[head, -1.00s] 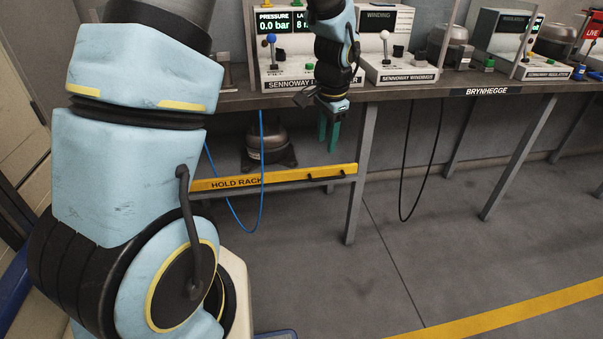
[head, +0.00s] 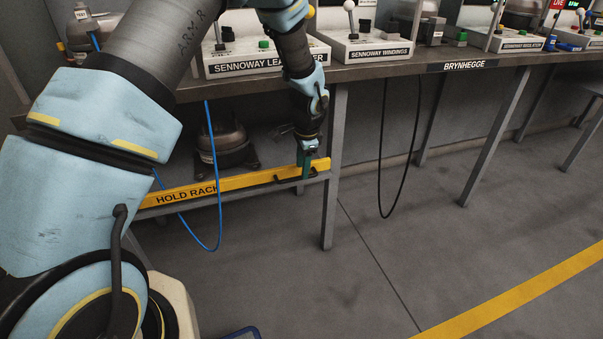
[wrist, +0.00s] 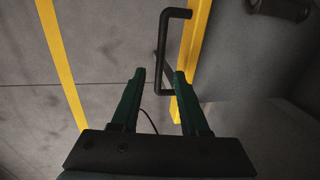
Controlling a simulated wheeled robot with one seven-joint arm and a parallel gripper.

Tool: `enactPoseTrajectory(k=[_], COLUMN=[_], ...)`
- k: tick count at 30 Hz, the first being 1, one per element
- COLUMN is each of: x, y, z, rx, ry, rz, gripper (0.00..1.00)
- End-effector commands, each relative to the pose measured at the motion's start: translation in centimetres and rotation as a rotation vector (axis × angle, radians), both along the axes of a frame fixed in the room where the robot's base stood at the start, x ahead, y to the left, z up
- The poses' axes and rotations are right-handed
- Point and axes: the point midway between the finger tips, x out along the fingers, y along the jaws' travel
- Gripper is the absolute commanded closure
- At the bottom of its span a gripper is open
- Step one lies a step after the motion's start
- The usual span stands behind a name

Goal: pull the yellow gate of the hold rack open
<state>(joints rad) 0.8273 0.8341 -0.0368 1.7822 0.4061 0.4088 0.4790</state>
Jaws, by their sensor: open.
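The yellow gate (head: 245,182) of the hold rack, lettered HOLD RACK, runs across the rack's front below the bench. It also shows in the wrist view (wrist: 198,35). A black bar handle (wrist: 161,50) stands off the gate's face near its right end. My gripper (head: 305,172) points down at this end of the gate. In the wrist view its green fingers (wrist: 160,75) are apart, and the lower part of the handle's bar lies between their tips in the picture. I cannot tell whether either finger touches it.
A dark compressor (head: 225,147) sits behind the gate. A blue cable (head: 219,200) hangs in front of the gate. A bench leg (head: 330,215) stands just right of the gate. The bench top (head: 375,70) carries test stations.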

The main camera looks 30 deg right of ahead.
Motion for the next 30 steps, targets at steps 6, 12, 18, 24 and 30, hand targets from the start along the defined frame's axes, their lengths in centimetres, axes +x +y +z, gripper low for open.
enactPoseTrajectory(k=[6,12,18,24,30], x=[0.4,0.6,0.5,0.5,0.5], y=[-0.1,-0.1,-0.1,-0.1,-0.1], z=[-2.3,-2.7,-2.7,-2.7,-2.7], rx=[0.000,-0.001,-0.001,-0.001,-0.001], ry=[0.000,-0.001,-0.001,-0.001,-0.001], rz=[0.000,0.000,0.001,0.001,0.001], gripper=[0.55,0.55,0.60,0.82,1.00])
